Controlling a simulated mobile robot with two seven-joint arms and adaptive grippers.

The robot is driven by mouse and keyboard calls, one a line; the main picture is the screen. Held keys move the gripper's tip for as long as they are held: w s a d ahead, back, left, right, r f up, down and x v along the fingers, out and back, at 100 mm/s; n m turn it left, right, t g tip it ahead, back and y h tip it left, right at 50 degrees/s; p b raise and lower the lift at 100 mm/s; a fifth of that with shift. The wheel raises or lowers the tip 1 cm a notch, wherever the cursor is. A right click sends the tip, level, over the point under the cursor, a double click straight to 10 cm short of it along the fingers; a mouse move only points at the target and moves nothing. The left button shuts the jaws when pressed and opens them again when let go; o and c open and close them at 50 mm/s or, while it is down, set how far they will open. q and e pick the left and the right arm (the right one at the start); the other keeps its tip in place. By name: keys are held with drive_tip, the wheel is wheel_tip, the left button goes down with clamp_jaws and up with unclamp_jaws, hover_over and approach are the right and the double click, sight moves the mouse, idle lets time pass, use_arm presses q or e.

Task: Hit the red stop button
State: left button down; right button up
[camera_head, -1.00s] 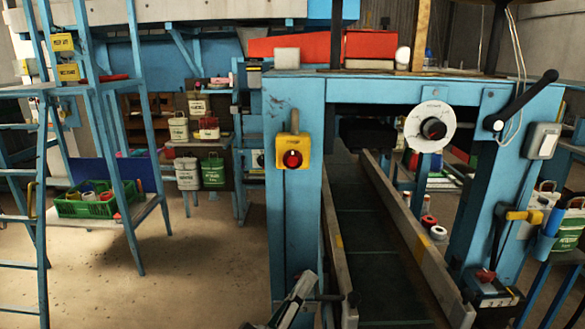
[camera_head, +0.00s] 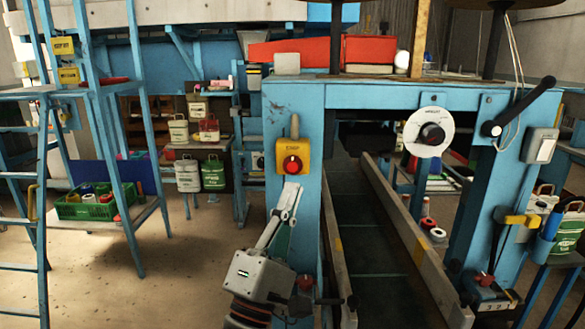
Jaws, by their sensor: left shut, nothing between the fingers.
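The red stop button (camera_head: 292,165) sits in a yellow box (camera_head: 283,148) on the front of a blue upright post (camera_head: 286,108). My left gripper (camera_head: 290,192) comes up from below, its fingers shut and empty. Its tips show just under the yellow box, a little below the red button. I cannot tell whether the tips touch the post or how far in front of it they are. The button's face is fully visible. My right gripper is not in view.
A conveyor channel (camera_head: 368,225) with side boards runs right of the post. A white dial (camera_head: 428,132) and a black lever (camera_head: 520,105) are on the blue frame. A ladder (camera_head: 42,200) and shelf with a green crate (camera_head: 85,207) stand left. Floor between is clear.

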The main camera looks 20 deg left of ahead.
sight(297, 158)
use_arm(q)
drive_tip(key=w+a+b, duration=0.2)
drive_tip(key=w, duration=0.6)
drive_tip(key=shift+a, duration=0.15)
drive_tip(key=shift+w, duration=0.1)
idle(1.3)
drive_tip(key=shift+w+a, duration=0.1)
drive_tip(key=shift+w, duration=0.2)
drive_tip(key=shift+w+a, duration=0.15)
drive_tip(key=shift+w, duration=0.4)
idle(0.8)
drive_tip(key=shift+s+d+p, duration=0.25)
drive_tip(key=shift+s+p, duration=0.25)
drive_tip(key=shift+s, duration=0.45)
